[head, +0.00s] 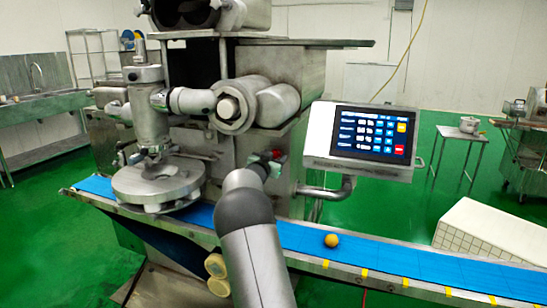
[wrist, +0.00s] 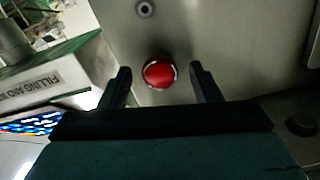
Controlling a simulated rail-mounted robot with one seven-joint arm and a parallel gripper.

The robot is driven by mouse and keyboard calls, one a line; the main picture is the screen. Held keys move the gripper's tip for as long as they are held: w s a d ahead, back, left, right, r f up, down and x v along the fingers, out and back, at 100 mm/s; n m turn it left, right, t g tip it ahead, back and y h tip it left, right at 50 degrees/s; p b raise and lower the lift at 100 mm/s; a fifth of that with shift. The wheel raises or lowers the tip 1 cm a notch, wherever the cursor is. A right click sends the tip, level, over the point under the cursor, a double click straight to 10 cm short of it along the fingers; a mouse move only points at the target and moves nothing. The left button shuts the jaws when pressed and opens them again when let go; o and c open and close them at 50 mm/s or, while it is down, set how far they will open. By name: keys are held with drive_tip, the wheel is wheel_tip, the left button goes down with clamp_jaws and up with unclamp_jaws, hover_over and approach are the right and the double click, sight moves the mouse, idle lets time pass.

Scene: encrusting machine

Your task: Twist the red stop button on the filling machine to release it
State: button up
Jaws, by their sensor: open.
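The filling machine (head: 292,80) is a large grey metal body in the middle of the head view. The red stop button (wrist: 159,73) is round and glossy, on a flat grey panel in the wrist view. My gripper (wrist: 160,69) is open, with one dark finger at the left and one at the right of the button. Small gaps show between each finger and the button. I cannot tell how far the fingertips are from the panel.
A touch-screen panel (head: 368,136) stands right of my gripper on a bent metal pipe. A blue conveyor belt (head: 400,262) runs below, carrying a small orange-yellow ball (head: 331,240). A small round fitting (wrist: 145,9) is above the button. A labelled box (wrist: 50,82) is at the left.

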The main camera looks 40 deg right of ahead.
drive_tip(key=shift+d, duration=0.1)
drive_tip(key=c, duration=1)
drive_tip(key=shift+m, duration=0.3)
drive_tip(key=m+b, duration=0.2)
drive_tip(key=m, duration=0.2)
drive_tip(key=shift+m, duration=0.4)
drive_tip(key=shift+r+m+b, duration=0.2)
drive_tip(key=shift+m+b, duration=0.45)
drive_tip(key=shift+m, duration=0.45)
drive_tip(key=shift+r, duration=0.1)
drive_tip(key=o, duration=0.8)
drive_tip(key=shift+o, duration=1)
drive_tip(key=shift+w+f, duration=0.1)
drive_tip(key=shift+f, duration=0.1)
